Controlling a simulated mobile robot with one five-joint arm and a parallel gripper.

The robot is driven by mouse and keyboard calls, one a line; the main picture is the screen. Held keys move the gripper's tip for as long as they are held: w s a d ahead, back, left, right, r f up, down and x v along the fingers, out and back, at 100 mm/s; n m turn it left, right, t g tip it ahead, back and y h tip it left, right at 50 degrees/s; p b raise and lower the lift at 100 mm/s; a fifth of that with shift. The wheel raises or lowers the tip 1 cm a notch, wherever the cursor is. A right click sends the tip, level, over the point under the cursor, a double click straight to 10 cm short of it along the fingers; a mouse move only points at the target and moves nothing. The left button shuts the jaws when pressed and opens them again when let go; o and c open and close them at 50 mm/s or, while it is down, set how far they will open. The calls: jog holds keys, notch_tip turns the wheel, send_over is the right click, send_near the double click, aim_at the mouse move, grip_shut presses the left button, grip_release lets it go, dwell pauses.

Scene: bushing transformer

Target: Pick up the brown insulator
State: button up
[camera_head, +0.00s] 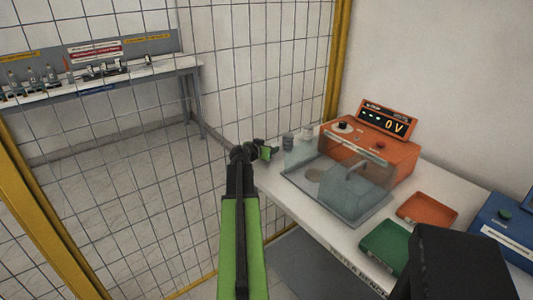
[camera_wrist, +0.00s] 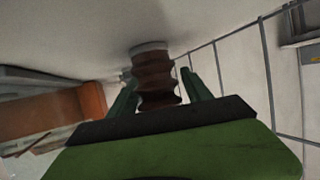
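The brown insulator (camera_wrist: 155,80) is a ribbed, reddish-brown column with a pale grey end. In the wrist view it stands between the two green fingers of my gripper (camera_wrist: 156,76). The fingers are apart on either side of it, and a narrow gap shows at the right finger. Contact on the left side is unclear. In the head view my gripper (camera_head: 266,152) is at the left corner of the white table (camera_head: 310,212). I cannot make out the brown insulator in the head view. The lower part of the insulator is hidden behind the gripper body in the wrist view.
Small grey pieces (camera_head: 288,142) stand just right of my gripper. Green (camera_head: 387,243) and orange (camera_head: 427,209) trays lie nearer. A wire mesh fence (camera_head: 255,60) runs close behind my arm.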

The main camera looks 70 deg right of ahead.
jog(key=shift+s, duration=0.1)
grip_shut()
